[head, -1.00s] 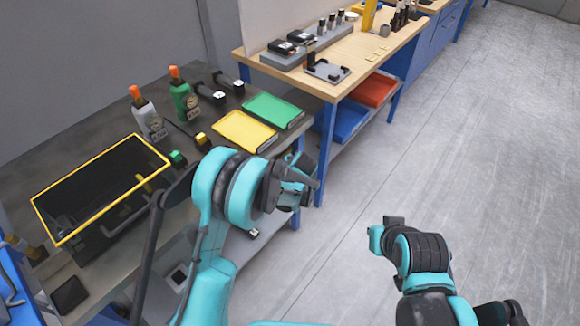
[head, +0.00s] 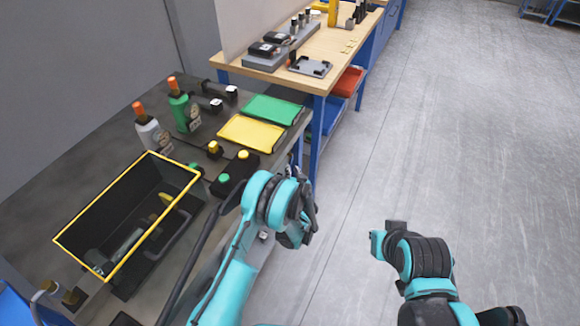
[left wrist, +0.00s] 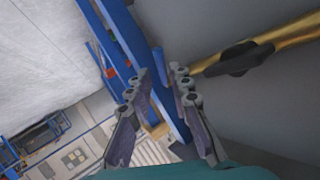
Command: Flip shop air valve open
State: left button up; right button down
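A brass-coloured pipe (left wrist: 290,45) with a dark lever-like handle (left wrist: 242,58) shows at the upper right of the left wrist view, against a grey surface; it looks like the air valve. I cannot make the valve out surely in the head view. My left gripper (left wrist: 160,88) is open and empty, its fingers apart; the handle lies to the right of the fingertips, apart from them. In the head view my left gripper (head: 300,222) hangs by the grey bench's right edge. My right gripper (head: 386,238) is over open floor, and its fingers are not clear.
The grey bench (head: 60,215) holds a yellow-rimmed black bin (head: 75,255), a button box (head: 232,175), bottles, and yellow (head: 250,133) and green (head: 272,110) trays. A wood-topped blue bench (head: 335,70) stands beyond. The floor (head: 470,130) to the right is clear.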

aim_at(290, 164)
pick_arm(q)
jog(key=b+x, duration=0.1)
jog(key=x, duration=0.5)
jog(key=shift+b, duration=0.35)
grip_shut()
